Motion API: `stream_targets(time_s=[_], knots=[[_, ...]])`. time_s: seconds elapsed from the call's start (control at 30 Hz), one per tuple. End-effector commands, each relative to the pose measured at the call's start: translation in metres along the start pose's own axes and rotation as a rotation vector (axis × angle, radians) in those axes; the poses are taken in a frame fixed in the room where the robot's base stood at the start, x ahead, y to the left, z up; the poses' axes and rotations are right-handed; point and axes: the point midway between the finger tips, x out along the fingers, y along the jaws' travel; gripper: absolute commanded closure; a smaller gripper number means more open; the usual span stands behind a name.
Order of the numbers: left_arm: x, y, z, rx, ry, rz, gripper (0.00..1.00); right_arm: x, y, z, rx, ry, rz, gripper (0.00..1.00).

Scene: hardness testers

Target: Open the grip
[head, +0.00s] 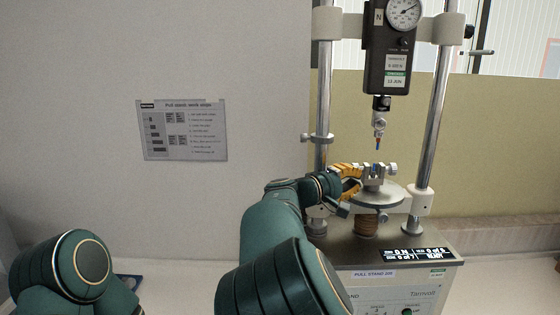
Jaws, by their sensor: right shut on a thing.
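The grip (374,171) is a small metal clamp with a screw knob (392,169) at its right end. It stands on the round plate (385,194) of the pull stand. A small blue piece shows between its jaws. My right gripper (355,182), with orange-yellow fingers, reaches in from the left and is shut on the left end of the grip. The fingers hide the part they hold.
Two chrome columns (434,110) flank the grip, the left one (322,85) close to my right gripper. The stand's base (400,245) carries a lit display. A work-steps sheet (184,130) hangs on the grey wall. The bench left of the stand looks mostly clear.

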Motion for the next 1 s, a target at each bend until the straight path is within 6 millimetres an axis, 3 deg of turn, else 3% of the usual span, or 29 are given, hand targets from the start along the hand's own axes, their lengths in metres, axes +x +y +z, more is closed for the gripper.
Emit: stream_targets(time_s=[0.47, 1.0], knots=[[0.009, -0.004, 0.001, 0.0, 0.0, 0.0, 0.53, -0.006, -0.003, 0.005, -0.001, 0.001, 0.0, 1.0], [-0.006, 0.002, -0.001, 0.0, 0.0, 0.0, 0.53, -0.052, -0.002, -0.02, -0.001, 0.0, 0.001, 1.0]])
